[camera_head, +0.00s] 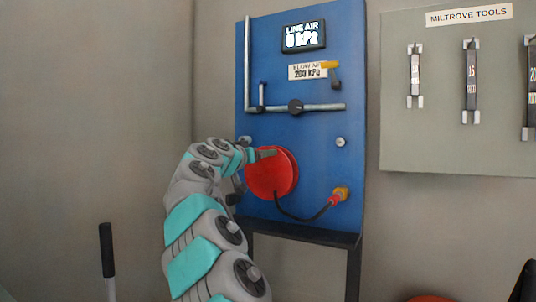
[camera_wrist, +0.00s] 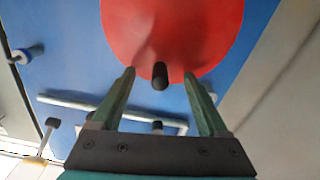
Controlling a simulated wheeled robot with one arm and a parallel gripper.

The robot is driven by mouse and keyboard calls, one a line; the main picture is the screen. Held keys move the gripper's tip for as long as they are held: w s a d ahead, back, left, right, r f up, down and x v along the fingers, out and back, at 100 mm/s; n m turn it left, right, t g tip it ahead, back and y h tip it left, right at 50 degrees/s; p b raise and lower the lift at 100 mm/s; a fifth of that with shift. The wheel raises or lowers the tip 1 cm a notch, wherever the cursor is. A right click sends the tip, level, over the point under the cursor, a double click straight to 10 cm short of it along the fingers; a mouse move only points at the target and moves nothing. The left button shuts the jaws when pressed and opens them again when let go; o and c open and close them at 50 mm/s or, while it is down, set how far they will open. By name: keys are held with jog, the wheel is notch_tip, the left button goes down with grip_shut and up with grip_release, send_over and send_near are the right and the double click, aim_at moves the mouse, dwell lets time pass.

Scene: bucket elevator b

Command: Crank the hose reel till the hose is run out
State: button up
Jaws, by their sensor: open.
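The round red hose reel (camera_head: 268,178) is mounted low on the blue panel. It also fills the top of the wrist view (camera_wrist: 172,30). A short black crank knob (camera_wrist: 160,76) sticks out near the reel's rim, towards the camera. My gripper (camera_wrist: 160,75) is open, with one finger on each side of the knob and visible gaps between. In the head view, my gripper (camera_head: 264,154) is at the reel's upper part, and the knob is hidden there. A dark hose (camera_head: 302,218) runs from the reel's underside to a red and yellow fitting (camera_head: 339,194).
The blue panel (camera_head: 300,160) carries grey pipes (camera_head: 320,107), a yellow-handled valve (camera_head: 330,66) and a display (camera_head: 303,37) reading 0 kPa. A board with wrenches (camera_head: 445,140) hangs at right. A dark ledge (camera_head: 300,232) runs below the panel.

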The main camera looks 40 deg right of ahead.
jog(key=shift+o, duration=0.5)
jog(key=b+v, duration=0.3)
jog(key=v, duration=0.4)
jog(key=shift+f, duration=0.1)
dwell(0.4)
